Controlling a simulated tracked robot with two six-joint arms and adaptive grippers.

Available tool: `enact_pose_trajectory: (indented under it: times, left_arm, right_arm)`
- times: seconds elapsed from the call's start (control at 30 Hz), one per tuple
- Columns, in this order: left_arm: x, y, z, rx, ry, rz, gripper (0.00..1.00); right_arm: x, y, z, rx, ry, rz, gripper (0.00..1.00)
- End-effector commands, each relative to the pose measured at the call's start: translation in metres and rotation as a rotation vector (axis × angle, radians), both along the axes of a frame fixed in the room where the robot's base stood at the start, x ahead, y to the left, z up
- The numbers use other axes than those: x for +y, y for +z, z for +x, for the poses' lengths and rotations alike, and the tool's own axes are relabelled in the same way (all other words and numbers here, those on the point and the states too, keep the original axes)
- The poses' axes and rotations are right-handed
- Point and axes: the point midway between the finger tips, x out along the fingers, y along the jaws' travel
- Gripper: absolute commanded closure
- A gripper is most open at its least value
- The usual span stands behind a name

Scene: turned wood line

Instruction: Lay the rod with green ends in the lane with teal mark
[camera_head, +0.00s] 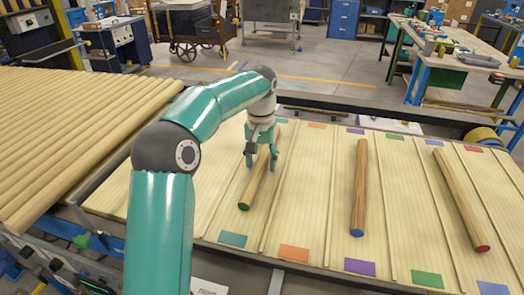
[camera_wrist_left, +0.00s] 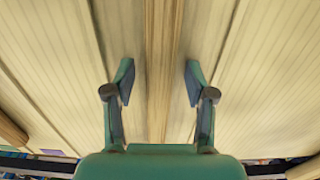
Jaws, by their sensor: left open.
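The rod with green ends (camera_head: 253,190) lies lengthwise on the slatted board, and its near green end shows. It appears to be in the lane with the teal mark (camera_head: 232,240), left of the divider beside the orange-marked lane. My left gripper (camera_head: 262,155) is over the rod's middle, its fingers open on either side. In the left wrist view the rod (camera_wrist_left: 163,65) runs between the open fingers (camera_wrist_left: 160,85), with a gap on each side. The arm hides part of the far end. My right gripper is not in view.
A rod with a blue end (camera_head: 360,185) lies in the purple-marked lane. A rod with a red end (camera_head: 460,198) lies further right. The orange-marked lane (camera_head: 294,253) looks clear. Many plain rods (camera_head: 70,130) fill a rack at left.

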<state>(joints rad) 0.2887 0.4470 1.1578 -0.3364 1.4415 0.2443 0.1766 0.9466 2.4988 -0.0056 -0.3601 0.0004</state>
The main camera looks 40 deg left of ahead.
Motion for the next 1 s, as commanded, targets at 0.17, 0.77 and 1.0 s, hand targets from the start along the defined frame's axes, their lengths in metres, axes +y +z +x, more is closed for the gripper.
enact_pose_trajectory:
  times: [0.17,0.77,1.0]
  left_arm:
    - [0.0,0.019,0.001,-0.004,-0.001,0.001,0.45]
    - [0.0,0.118,0.001,-0.001,-0.002,0.0,0.45]
    - [-0.001,0.12,0.001,0.0,-0.002,0.0,0.45]
  right_arm:
    - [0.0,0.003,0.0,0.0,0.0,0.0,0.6]
    - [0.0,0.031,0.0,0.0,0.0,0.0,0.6]
    - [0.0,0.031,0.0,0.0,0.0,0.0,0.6]
